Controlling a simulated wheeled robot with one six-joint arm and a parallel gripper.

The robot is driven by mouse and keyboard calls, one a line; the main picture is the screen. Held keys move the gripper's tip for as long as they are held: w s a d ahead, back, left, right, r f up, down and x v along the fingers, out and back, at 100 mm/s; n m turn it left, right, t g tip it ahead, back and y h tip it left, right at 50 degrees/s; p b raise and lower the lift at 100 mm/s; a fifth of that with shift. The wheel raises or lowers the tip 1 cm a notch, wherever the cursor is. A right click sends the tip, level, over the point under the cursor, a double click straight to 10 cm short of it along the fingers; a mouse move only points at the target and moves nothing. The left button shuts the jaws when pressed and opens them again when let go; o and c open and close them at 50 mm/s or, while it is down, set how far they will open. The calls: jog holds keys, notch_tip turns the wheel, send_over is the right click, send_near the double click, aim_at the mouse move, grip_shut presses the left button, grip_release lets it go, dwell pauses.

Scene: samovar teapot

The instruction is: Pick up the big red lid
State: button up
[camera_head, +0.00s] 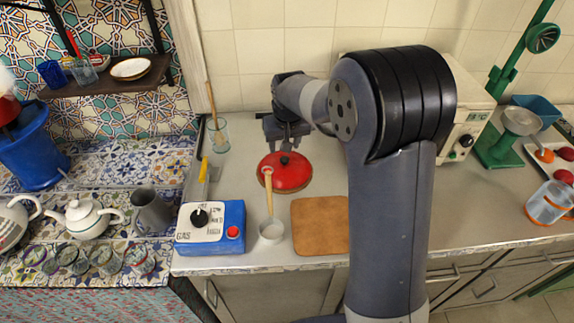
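The big red lid (291,178) lies on the grey counter, round, with a dark knob (285,160) on top. My gripper (287,146) is above the lid's far part, pointing down near the knob. Its fingers look spread apart. From this view I cannot tell the exact height of the fingertips above the knob, and no grip on the lid shows.
A ladle (271,230) leans with its handle over the lid's left edge. A wooden board (320,226) lies in front of the lid. A blue gas box (211,228) stands front left, and a glass (218,133) with a stick stands back left. A white appliance (462,110) stands right.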

aim_at(285, 159)
jog(key=x, duration=0.3)
jog(key=p+x, duration=0.1)
jog(key=shift+s+d+f, duration=0.2)
jog(key=shift+s+f, duration=0.1)
jog(key=shift+f, duration=0.2)
jog(key=shift+w+f, duration=0.15)
jog(key=shift+f, duration=0.25)
grip_shut()
